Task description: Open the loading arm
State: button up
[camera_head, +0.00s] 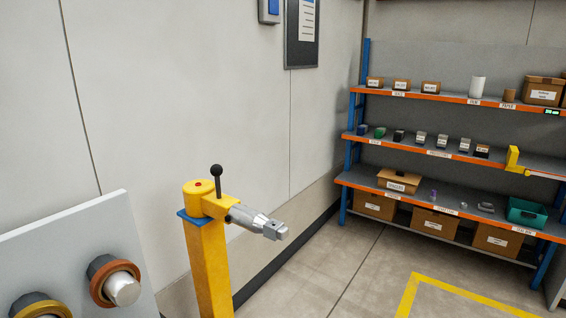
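The loading arm appears to be the yellow swivel head (203,198) on top of a yellow post (209,265), with a blue plate between them. A black ball-topped lever (217,182) stands upright on the head. A grey metal arm end (257,221) reaches from the head to the right and slightly down, finishing in a blocky tip. Whether this arm is latched cannot be told. I see no gripper of mine in this view, and nothing is touching the lever or the arm.
A light panel (65,240) with round copper-coloured and brass-coloured rings stands at the lower left. A grey wall (160,90) rises behind the post. Shelving (455,151) with boxes and small parts stands at the right. Bare floor (340,275) with a yellow marking lies in front of the shelving.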

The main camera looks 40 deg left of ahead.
aim_at(200, 199)
jog(key=u, duration=0.65)
jog(key=i, duration=0.95)
jog(key=u, duration=0.9)
